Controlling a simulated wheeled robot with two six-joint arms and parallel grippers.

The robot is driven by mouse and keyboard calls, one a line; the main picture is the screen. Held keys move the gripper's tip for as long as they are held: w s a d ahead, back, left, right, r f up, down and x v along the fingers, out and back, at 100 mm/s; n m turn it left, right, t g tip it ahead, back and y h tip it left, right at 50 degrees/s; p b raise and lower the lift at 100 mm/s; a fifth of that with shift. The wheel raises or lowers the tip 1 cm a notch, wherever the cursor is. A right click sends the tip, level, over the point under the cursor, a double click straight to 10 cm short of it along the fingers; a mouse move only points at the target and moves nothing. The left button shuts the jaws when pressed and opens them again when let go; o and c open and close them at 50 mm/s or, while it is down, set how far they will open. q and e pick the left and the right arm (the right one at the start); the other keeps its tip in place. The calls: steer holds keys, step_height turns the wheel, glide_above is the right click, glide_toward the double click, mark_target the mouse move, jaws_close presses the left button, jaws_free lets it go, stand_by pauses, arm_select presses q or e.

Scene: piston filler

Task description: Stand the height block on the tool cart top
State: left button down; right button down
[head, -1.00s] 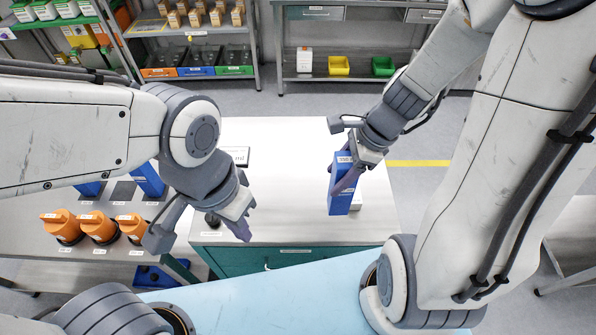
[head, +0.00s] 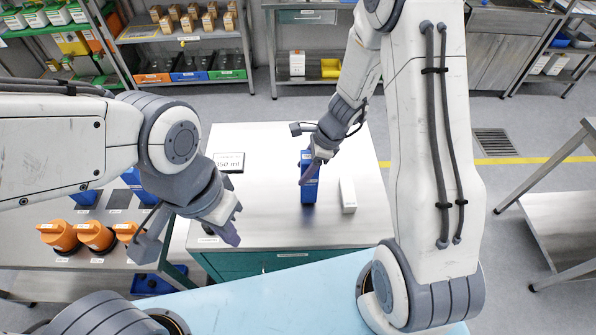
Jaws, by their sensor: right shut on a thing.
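The blue height block (head: 308,188) is upright at the middle of the tool cart top (head: 265,215). My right gripper (head: 312,170) is shut on its upper part from above. The block's lower end looks at or very near the cart surface; I cannot tell whether it touches. My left gripper (head: 230,232) hangs over the cart's front left corner, apart from the block, with no object seen in it. Its finger gap is not clear from this angle.
A white block (head: 348,195) stands just right of the blue one. A sign reading 150 ml (head: 230,163) is at the cart's back left. Orange pieces (head: 95,235) and other blue blocks (head: 133,180) are on the left bench. The cart's back middle is clear.

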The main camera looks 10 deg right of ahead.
steer(key=shift+f, duration=0.5)
steer(key=shift+f, duration=0.1)
steer(key=shift+c, duration=0.8)
jaws_free()
